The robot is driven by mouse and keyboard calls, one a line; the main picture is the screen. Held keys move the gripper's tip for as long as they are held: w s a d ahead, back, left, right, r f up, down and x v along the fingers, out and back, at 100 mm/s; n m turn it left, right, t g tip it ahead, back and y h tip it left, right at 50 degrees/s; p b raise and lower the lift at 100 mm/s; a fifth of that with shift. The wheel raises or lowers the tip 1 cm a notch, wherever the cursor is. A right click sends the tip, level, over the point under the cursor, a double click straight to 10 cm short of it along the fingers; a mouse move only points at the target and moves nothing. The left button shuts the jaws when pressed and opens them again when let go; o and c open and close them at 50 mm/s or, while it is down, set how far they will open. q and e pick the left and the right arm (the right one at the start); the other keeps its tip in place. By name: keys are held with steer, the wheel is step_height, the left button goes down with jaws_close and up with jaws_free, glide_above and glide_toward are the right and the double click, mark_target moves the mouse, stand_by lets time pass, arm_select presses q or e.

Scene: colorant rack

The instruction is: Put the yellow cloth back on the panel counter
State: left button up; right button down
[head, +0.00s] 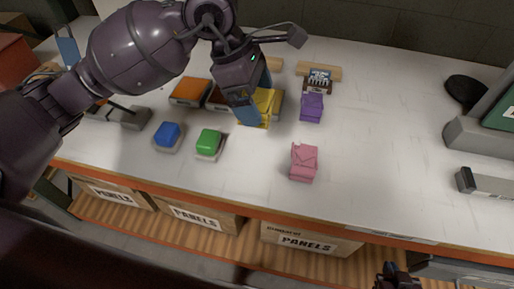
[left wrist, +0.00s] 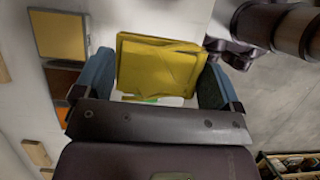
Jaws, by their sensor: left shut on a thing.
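The yellow cloth (head: 264,103) is a folded, creased block between the blue fingers of my left gripper (head: 258,108), over the middle of the white counter (head: 380,130). In the left wrist view the cloth (left wrist: 158,68) fills the space between both fingers, and the gripper (left wrist: 155,85) is shut on it. I cannot tell whether the cloth touches the counter. My right gripper (head: 397,277) shows only as a dark tip at the bottom edge, in front of the counter; its jaw state is unclear.
Blue (head: 168,135), green (head: 209,143), pink (head: 304,162) and purple (head: 311,106) blocks stand on the counter. An orange-topped block (head: 190,91) is left of the gripper. Boxes marked PANELS (head: 305,240) sit on the shelf below.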

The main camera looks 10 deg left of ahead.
arm_select(q)
step_height(320, 180, down, 16)
steer(key=shift+r+b, duration=0.1)
steer(key=shift+b, duration=0.3)
arm_select(e)
steer(key=shift+s+f, duration=0.1)
steer(key=shift+f, duration=0.45)
arm_select(q)
steer(key=o, duration=0.5)
steer(key=shift+f, duration=0.2)
steer(key=shift+o, duration=0.6)
arm_select(e)
steer(key=shift+w+a+r, duration=0.1)
steer(key=shift+w, duration=0.15)
arm_select(q)
steer(key=shift+r, duration=0.15)
arm_select(e)
steer(key=shift+r, duration=0.1)
arm_select(q)
steer(key=shift+w+a+r, duration=0.1)
steer(key=shift+r, duration=0.15)
steer(key=v, duration=1.1)
steer(key=shift+r, duration=0.25)
arm_select(e)
steer(key=shift+w+r, duration=0.1)
steer(key=shift+r, duration=0.1)
